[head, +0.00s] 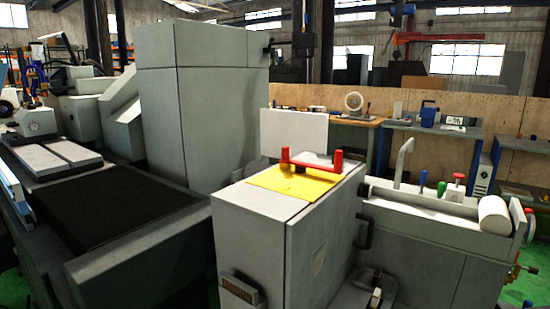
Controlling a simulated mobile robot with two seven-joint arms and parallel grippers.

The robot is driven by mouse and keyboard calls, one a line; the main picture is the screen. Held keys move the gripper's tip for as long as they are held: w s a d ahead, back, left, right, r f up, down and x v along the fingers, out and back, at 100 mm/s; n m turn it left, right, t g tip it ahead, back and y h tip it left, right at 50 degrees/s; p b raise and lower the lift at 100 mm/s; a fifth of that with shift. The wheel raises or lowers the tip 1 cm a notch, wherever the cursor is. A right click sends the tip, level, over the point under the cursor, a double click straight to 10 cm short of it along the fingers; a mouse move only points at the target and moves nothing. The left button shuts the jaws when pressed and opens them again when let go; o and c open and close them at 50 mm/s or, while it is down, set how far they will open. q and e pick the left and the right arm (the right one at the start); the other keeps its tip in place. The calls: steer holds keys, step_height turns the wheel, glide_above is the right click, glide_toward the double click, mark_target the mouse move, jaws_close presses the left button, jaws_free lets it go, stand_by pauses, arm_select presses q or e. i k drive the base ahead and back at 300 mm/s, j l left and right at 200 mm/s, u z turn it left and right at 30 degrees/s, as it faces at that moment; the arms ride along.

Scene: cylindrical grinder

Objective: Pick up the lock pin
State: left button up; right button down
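A red part (312,164) lies on a yellow sheet (290,186) on top of the grey cabinet (270,217) in the middle. It is a flat bar with a raised knob at each end. I cannot tell whether this red part is the lock pin, and no other part in view is clearly a lock pin. Neither of my grippers shows in the head view.
A white panel (294,133) stands behind the cabinet. At right is a grey machine bed with a pale cylinder (494,214) and coloured knobs. At left is a large grey machine housing (200,110). Workbenches line the back. Green floor (513,299) shows at lower right.

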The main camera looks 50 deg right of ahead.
mark_target(285, 150)
steer(key=j+z, duration=0.6)
steer(key=l+z, duration=0.1)
steer(key=z, duration=1.2)
steer(key=i+j, duration=0.05)
